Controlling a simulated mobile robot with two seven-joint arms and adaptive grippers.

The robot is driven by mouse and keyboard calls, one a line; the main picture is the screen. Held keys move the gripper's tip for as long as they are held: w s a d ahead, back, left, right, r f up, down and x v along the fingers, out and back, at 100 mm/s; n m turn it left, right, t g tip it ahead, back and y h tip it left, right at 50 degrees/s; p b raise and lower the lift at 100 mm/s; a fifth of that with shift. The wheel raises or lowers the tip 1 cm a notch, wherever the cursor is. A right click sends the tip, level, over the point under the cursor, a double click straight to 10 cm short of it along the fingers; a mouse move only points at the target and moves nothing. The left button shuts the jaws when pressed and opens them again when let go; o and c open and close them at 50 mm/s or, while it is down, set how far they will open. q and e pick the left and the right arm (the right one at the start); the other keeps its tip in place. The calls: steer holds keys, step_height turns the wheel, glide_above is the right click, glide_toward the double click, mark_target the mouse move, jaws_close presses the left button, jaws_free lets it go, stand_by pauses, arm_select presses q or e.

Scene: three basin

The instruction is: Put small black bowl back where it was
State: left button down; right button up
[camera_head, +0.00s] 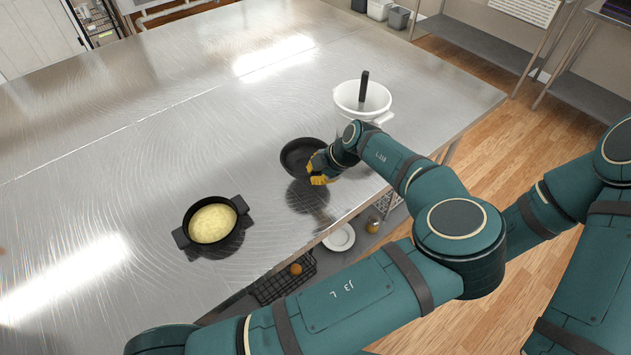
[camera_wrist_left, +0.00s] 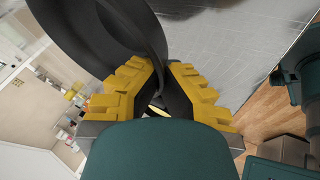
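The small black bowl (camera_head: 300,153) is round and dark, and sits over the metal table near its front edge. My left gripper (camera_head: 319,174) has its yellow fingers at the near right side of the bowl. In the left wrist view the fingers of my left gripper (camera_wrist_left: 158,88) close on the side of the black bowl (camera_wrist_left: 75,32). A dark reflection below the bowl on the table suggests it is held above the surface. The exact contact is partly hidden. My right gripper is not in view.
A black two-handled pot (camera_head: 187,222) with yellow food (camera_head: 212,223) stands to the left on the metal table (camera_head: 120,180). A white basin (camera_head: 345,97) with a black-handled item (camera_head: 363,88) stands behind, to the right. A white plate (camera_head: 340,238) and wire basket (camera_head: 272,290) sit below the edge.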

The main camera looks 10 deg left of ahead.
arm_select(q)
steer(key=shift+f, duration=1.95)
steer(key=c, duration=1.1)
jaws_free()
steer(key=shift+f, duration=0.1)
steer(key=shift+c, duration=0.2)
steer(key=v, duration=1.2)
